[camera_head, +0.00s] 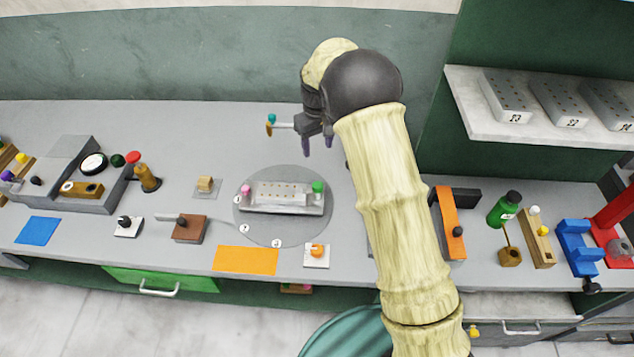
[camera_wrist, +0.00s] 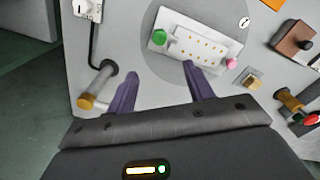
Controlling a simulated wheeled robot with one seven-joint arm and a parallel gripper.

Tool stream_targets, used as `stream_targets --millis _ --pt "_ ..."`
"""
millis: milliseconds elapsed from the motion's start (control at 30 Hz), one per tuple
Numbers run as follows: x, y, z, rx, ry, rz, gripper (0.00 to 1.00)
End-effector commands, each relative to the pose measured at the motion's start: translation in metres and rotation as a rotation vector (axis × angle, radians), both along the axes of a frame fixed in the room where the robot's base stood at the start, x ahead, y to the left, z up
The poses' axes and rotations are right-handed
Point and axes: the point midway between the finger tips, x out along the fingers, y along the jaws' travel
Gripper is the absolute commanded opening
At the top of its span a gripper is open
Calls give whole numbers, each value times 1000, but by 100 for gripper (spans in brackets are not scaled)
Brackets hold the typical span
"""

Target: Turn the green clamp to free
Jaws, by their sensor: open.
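The green clamp (camera_head: 318,187) is a small round green knob at the right end of a pale grey mould (camera_head: 272,207) with rows of holes. In the wrist view the green clamp (camera_wrist: 158,37) is at the mould's left end. A pink clamp (camera_head: 246,190) is at the other end; it also shows in the wrist view (camera_wrist: 232,63). The mould lies on a round grey disc (camera_head: 282,236) on the bench. My gripper (camera_head: 317,145) is open and empty, above and behind the disc. Its purple fingers (camera_wrist: 159,72) are apart from the clamp, with nothing between them.
A post with a teal and brown end (camera_head: 270,125) stands left of my gripper. An orange knob on a white base (camera_head: 317,252) and an orange mat (camera_head: 246,260) lie in front of the disc. A brown block (camera_head: 189,229) stands to its left. A shelf (camera_head: 470,100) juts out at right.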

Motion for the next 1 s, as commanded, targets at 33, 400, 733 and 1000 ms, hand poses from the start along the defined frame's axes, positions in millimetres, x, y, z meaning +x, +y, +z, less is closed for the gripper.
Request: stream_targets --millis 33,400,733,1000 --pt "0 -1 -4 -1 4 -1 52" --pt "-1 -1 -61 -3 4 0 52" --pt "-1 -3 -116 -2 3 -4 52" --pt "0 -2 -153 -1 2 -4 52"
